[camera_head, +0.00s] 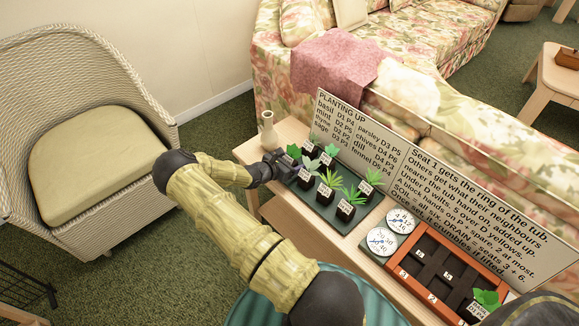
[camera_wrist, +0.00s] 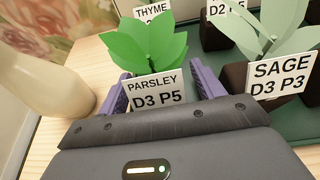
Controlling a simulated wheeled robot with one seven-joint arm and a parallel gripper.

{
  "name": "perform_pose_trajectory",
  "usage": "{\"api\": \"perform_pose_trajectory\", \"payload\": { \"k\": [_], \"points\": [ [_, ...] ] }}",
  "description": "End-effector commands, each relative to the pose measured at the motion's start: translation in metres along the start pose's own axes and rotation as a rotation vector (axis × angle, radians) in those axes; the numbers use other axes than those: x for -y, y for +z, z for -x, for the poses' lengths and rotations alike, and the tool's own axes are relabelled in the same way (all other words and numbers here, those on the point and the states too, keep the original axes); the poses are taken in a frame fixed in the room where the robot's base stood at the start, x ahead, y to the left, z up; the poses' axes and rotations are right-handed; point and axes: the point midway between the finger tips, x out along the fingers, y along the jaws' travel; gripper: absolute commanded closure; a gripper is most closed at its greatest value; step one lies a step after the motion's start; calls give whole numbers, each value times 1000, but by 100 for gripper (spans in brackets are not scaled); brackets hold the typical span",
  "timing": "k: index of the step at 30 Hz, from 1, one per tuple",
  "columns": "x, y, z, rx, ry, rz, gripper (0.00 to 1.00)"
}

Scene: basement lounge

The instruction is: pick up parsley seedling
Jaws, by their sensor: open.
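The parsley seedling (camera_wrist: 145,47) has broad bright green leaves and a white label reading "PARSLEY D3 P5". In the wrist view my gripper (camera_wrist: 162,88) is open, with one purple finger on each side of the label and lower plant. The seedling's base is hidden behind the label and gripper body, and I cannot tell whether the fingers touch it. In the head view my gripper (camera_head: 284,168) reaches the left end of the dark green seedling tray (camera_head: 322,213), where the parsley's leaves (camera_head: 293,151) show just beyond it.
The sage seedling (camera_wrist: 270,32) stands close on the right, with thyme (camera_wrist: 152,9) behind. A cream vase (camera_head: 268,131) stands close by on the left. Several other seedlings fill the tray. Two dials (camera_head: 382,241), an orange divided planter (camera_head: 403,258) and text boards (camera_head: 352,130) share the table.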

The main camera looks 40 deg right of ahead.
Motion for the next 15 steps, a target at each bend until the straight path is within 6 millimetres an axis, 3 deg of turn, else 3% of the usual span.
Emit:
{"api": "perform_pose_trajectory", "payload": {
  "k": [3,15],
  "points": [
    [0,0,-8,0,1,1,33],
    [0,0,-7,0,1,0,33]
  ]
}}
